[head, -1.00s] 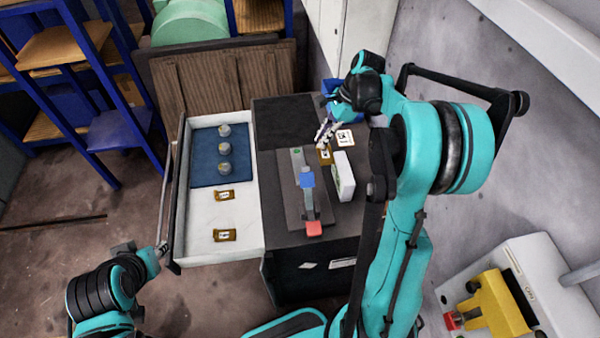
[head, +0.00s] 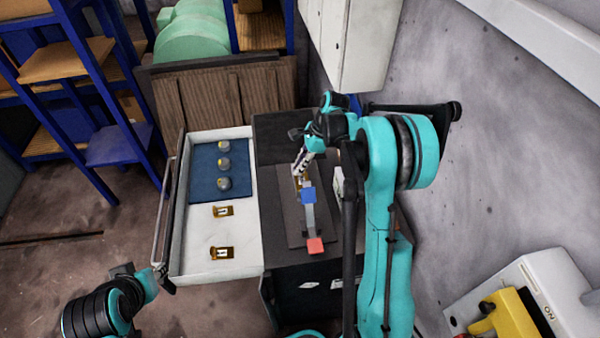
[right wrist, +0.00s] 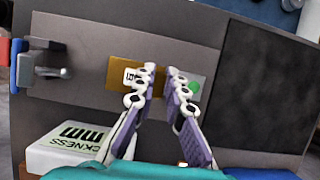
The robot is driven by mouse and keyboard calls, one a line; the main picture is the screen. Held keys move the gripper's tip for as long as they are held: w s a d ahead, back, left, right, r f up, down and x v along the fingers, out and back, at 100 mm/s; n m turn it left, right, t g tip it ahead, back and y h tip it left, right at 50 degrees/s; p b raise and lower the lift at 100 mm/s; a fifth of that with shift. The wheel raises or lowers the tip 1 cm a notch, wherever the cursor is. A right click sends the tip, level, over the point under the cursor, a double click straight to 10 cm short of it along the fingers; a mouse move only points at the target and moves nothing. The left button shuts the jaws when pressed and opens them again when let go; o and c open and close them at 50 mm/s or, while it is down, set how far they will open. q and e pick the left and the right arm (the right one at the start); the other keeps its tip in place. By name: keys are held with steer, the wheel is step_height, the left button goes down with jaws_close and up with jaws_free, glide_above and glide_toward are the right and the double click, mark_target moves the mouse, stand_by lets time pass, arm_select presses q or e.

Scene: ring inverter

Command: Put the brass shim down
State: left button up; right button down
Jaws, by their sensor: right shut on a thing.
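My right gripper (head: 300,168) is shut on a brass shim (head: 299,181) with a white label. In the right wrist view the shim (right wrist: 122,70) lies between and left of the fingertips (right wrist: 160,75), over the grey bar of a gauge. The gauge has a dark base plate (head: 290,215), a blue block (head: 308,195) and a red end block (head: 315,245). A green dot (right wrist: 195,87) shows on its bar beside the fingers. I cannot tell whether the shim touches the bar. My left gripper (head: 158,273) is by the drawer handle, and its jaws are unclear.

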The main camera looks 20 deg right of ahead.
mark_target(302, 178)
steer(key=shift+f, duration=1.5)
steer(key=shift+f+b, duration=0.1)
steer(key=shift+b, duration=0.25)
steer(key=c, duration=2)
jaws_free()
steer(key=shift+f, duration=0.1)
steer(key=o, duration=0.4)
steer(key=shift+r, duration=0.2)
